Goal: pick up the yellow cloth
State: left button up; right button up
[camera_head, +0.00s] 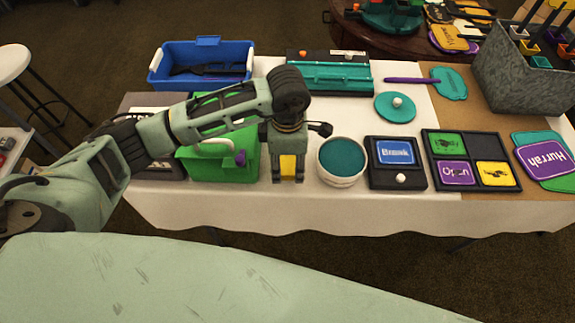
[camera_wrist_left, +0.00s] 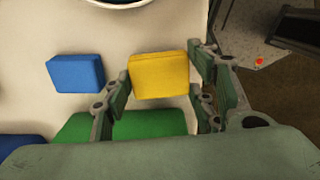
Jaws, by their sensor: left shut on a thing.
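The yellow cloth (camera_head: 288,166) is a folded, block-like yellow piece between the fingers of my left gripper (camera_head: 287,179), near the front of the white-covered table. In the left wrist view the yellow cloth (camera_wrist_left: 159,75) sits between the two green fingers of my left gripper (camera_wrist_left: 160,85), which is shut on it. The gripper hides part of the cloth in the head view. I cannot tell whether the cloth touches the table. My right gripper is not in view.
A green box (camera_head: 222,165) stands left of the gripper, and a white bowl with teal inside (camera_head: 341,161) stands close on its right. In the left wrist view, a blue folded piece (camera_wrist_left: 76,74) and a green one (camera_wrist_left: 130,124) lie nearby. A blue bin (camera_head: 203,64) is behind.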

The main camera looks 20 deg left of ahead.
pick_arm(q)
jog(key=shift+w+r, duration=0.1)
jog(key=shift+r, duration=0.85)
jog(key=w+d+r+b, duration=0.1)
jog(key=w+d+r, duration=0.1)
jog(key=d, duration=0.1)
jog(key=w+d+r+b, duration=0.1)
jog(key=w+d+r, duration=0.1)
jog(key=d, duration=0.1)
jog(key=w+d+r+b, duration=0.1)
jog(key=w+d+r, duration=0.1)
jog(key=d+r, duration=0.1)
jog(key=shift+w+d, duration=0.25)
jog(key=shift+w, duration=0.05)
